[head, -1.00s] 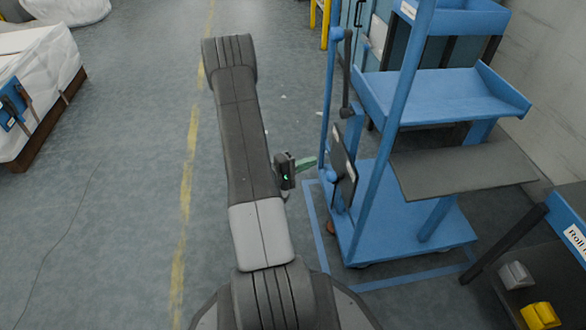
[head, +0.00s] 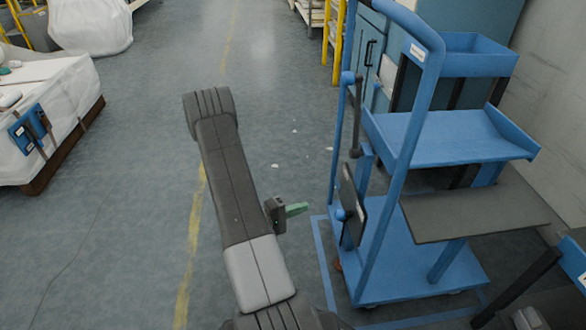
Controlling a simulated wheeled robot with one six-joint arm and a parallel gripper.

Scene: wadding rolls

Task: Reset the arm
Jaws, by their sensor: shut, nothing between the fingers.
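My arm, dark grey with a light grey section, reaches up the middle of the head view over the floor. My gripper (head: 297,209) shows only in part to the right of the arm, as green fingers on a dark body with a small green light. It is shut and empty. It points right, toward the blue cart (head: 425,275), with a visible gap between them in the picture. The rest of the gripper's body is partly hidden behind the arm.
The blue cart has shelves, a tall handle frame and a grey side board (head: 475,205). A white-wrapped pallet (head: 75,95) stands at the left, a white wrapped bundle (head: 92,28) behind it. Blue cabinets (head: 480,25) stand at the back right. The floor ahead is open.

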